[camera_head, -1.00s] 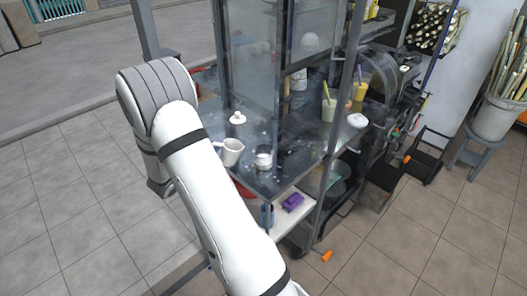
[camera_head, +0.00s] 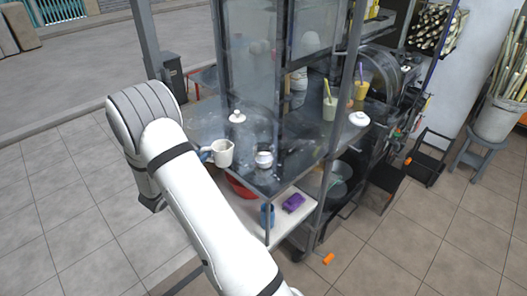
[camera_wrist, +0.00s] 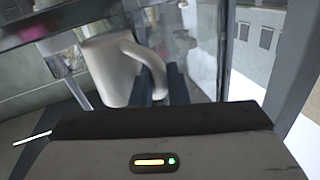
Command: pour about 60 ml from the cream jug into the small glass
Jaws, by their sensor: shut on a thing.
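The cream jug (camera_head: 223,153) is a pale, off-white jug with a handle, near the left edge of the dark counter. It looks about upright; whether it touches the counter is unclear. My gripper (camera_head: 207,153) is at its left side, mostly hidden behind my arm. In the wrist view the jug (camera_wrist: 108,72) fills the upper middle, and the dark fingers of my gripper (camera_wrist: 160,90) are shut on its handle. A small whitish vessel (camera_head: 264,160) stands just right of the jug; I cannot tell whether it is the small glass.
A white lidded pot (camera_head: 237,118) stands behind the jug. Glass panels (camera_head: 252,65) and metal posts rise from the counter (camera_head: 290,170). A white bowl (camera_head: 358,119) and a cup with a yellow stick (camera_head: 329,107) stand at right. A lower shelf (camera_head: 285,218) holds a purple packet.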

